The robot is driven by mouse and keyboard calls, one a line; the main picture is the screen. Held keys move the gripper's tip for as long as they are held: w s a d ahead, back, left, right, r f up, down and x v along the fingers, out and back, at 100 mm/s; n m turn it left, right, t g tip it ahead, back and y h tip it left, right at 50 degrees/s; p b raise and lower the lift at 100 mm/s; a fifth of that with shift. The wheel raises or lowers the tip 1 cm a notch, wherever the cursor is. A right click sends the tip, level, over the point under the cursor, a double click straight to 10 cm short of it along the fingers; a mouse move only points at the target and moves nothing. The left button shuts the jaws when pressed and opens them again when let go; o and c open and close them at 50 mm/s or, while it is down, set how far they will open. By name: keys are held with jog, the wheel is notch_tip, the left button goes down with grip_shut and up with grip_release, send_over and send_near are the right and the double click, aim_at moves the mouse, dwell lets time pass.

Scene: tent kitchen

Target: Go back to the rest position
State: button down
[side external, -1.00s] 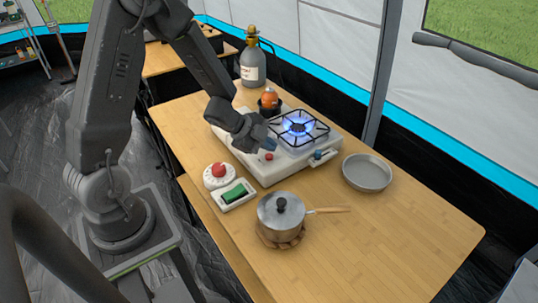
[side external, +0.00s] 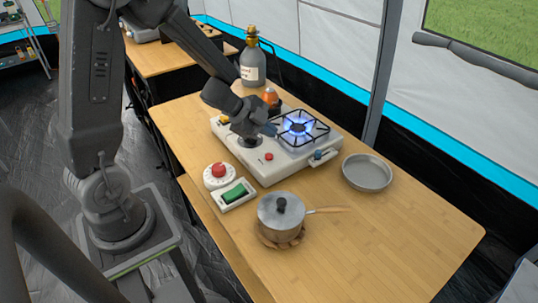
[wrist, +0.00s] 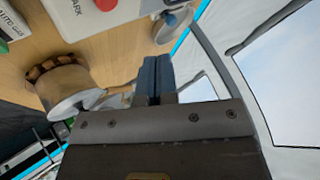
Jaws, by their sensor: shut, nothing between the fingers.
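My gripper (side external: 268,129) is above the left part of the white camping stove (side external: 262,171) in the side external view. Its blue fingers are together, with nothing between them, as the wrist view also shows (wrist: 154,80). The stove's right burner (side external: 298,127) has a blue flame under its black grate. The gripper is just left of that burner; I cannot tell its exact height.
A lidded pot (side external: 287,218) stands on a wooden trivet (side external: 283,240). A grey pan (side external: 367,172) lies at the right. A red-knobbed timer (side external: 218,174), a green-switch box (side external: 234,194) and a gas bottle (side external: 253,68) are also on the table (side external: 400,235).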

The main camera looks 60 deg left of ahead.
jog(key=s+r+n+t+y, duration=0.2)
jog(key=s+r+n+y, duration=0.2)
jog(key=r+n+y, duration=0.65)
jog(key=s+d+r+n+g+h, duration=0.1)
jog(key=s+d+r+g+h, duration=0.1)
jog(key=s, duration=0.5)
jog(key=s+d+r+n+g+h, duration=0.2)
jog(key=s+d+r+h, duration=0.1)
jog(key=s+d, duration=0.4)
jog(key=shift+s+r+g+h, duration=0.2)
jog(key=shift+s+g+h, duration=0.2)
jog(key=shift+s+h, duration=0.4)
